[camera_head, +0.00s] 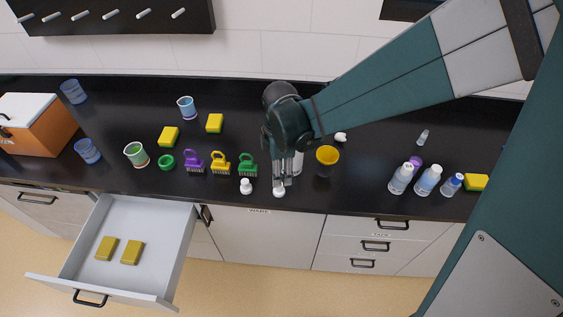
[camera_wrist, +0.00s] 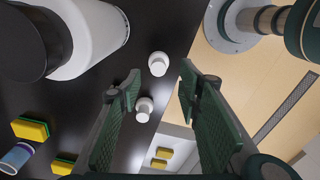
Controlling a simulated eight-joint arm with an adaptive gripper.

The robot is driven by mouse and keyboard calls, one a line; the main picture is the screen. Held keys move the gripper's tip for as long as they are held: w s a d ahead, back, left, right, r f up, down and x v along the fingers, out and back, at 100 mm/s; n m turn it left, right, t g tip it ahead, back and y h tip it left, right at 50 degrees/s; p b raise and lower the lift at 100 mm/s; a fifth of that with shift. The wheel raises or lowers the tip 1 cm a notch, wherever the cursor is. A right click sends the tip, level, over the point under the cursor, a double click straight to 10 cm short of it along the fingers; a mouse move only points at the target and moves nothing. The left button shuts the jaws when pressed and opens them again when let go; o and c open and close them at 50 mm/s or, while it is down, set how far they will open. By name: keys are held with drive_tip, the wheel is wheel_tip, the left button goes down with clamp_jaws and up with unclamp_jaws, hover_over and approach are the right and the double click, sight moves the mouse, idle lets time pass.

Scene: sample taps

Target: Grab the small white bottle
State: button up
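Two small white bottles stand near the counter's front edge. The left one (camera_head: 246,186) also shows in the wrist view (camera_wrist: 144,109). The right one (camera_head: 279,190) shows in the wrist view (camera_wrist: 158,64) between and just beyond my fingertips. My gripper (camera_head: 283,181) points down close to the right bottle; in the wrist view (camera_wrist: 160,80) its fingers are spread with nothing held between them. I cannot tell the exact height gap between fingertips and bottle.
A large white cylinder with a dark top (camera_wrist: 90,35) stands close beside my gripper. A yellow cup (camera_head: 327,155) is to the right, a green brush (camera_head: 248,166) to the left. An open drawer (camera_head: 175,262) juts out at front left. Several bottles (camera_head: 428,181) stand farther right.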

sight(279, 189)
drive_tip(key=shift+a+f, duration=0.1)
drive_tip(key=shift+a, duration=0.1)
idle(0.3)
drive_tip(key=shift+f, duration=1.3)
drive_tip(key=shift+f, duration=0.1)
drive_tip(key=shift+w+f, duration=0.1)
drive_tip(key=shift+f, duration=2.4)
drive_tip(key=c, duration=1)
